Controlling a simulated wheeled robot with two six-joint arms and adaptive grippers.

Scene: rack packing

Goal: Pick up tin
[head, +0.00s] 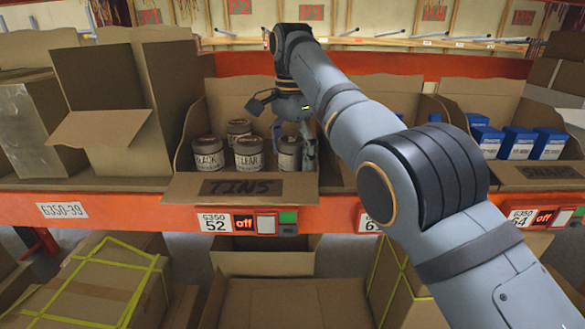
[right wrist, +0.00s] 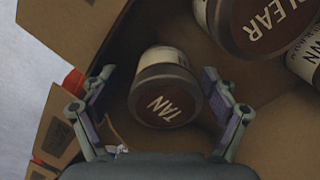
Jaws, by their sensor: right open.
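Several tins with dark brown lids and pale labels stand in an open cardboard bin (head: 188,152) marked TINS. In the head view they include a BLACK tin (head: 208,155), a CLEAR tin (head: 248,154), one behind them (head: 238,128) and one at the right (head: 288,158) by my right gripper (head: 293,142). In the right wrist view the gripper (right wrist: 158,75) is open, with a finger on each side of the TAN tin (right wrist: 166,95) and visible gaps. My left gripper is not in view.
The bin's front flap (head: 240,188) hangs over the orange shelf edge (head: 130,204). A bin with blue boxes (head: 518,143) is at the right. Empty cardboard boxes (head: 120,100) stand at the left.

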